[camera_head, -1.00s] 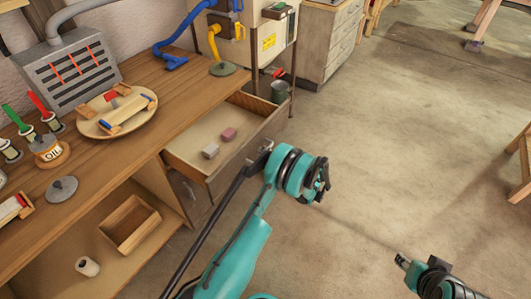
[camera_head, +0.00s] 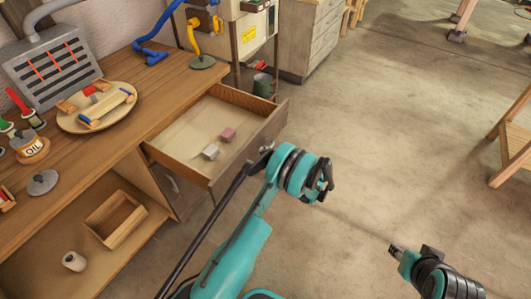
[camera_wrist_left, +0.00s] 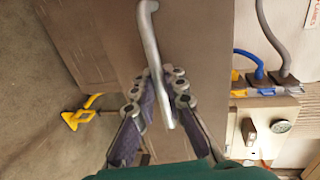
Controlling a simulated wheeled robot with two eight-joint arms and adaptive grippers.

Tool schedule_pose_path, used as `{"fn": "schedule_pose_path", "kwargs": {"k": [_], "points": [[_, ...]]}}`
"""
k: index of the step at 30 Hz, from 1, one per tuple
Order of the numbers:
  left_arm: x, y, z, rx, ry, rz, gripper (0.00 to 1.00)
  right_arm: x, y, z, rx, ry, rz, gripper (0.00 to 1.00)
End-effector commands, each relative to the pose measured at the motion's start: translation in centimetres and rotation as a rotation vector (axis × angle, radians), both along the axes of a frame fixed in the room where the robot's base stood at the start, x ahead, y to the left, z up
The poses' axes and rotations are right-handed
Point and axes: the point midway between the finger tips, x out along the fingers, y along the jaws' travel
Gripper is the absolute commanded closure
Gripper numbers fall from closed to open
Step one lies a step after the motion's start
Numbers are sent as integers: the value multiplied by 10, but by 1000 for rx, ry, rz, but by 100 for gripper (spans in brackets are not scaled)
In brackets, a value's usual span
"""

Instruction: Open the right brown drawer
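The right brown drawer (camera_head: 232,168) is pulled well out from under the workbench, its inside showing in the head view. A grey block (camera_head: 210,152) and a pink block (camera_head: 228,135) lie in it. My left gripper (camera_head: 262,158) is at the drawer's front, mostly hidden by its wrist. In the left wrist view, its fingers (camera_wrist_left: 165,82) are closed around the metal bar handle (camera_wrist_left: 151,40) on the drawer front. My right gripper (camera_head: 396,250) is low over the floor at the right, away from the drawer, too small to judge.
The workbench (camera_head: 110,140) carries a round board (camera_head: 70,122), an oil can (camera_head: 30,148) and a grey vented box (camera_head: 52,62). Below are an open wooden box (camera_head: 115,220) and a white roll (camera_head: 74,261). A dark green bucket (camera_head: 263,85) stands behind the drawer.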

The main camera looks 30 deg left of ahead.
Motion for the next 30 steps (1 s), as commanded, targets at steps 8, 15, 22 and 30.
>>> {"fn": "schedule_pose_path", "kwargs": {"k": [8,15,22,30], "points": [[0,0,0,1,0,0,69,0,0,0,0,0,0,60],[0,-16,4,1,0,-3,69,0,0,0,0,0,0,60],[-4,-64,14,1,0,-5,69,0,0,0,0,0,0,60],[-8,-108,22,1,1,-1,69,0,0,0,0,0,0,60]]}}
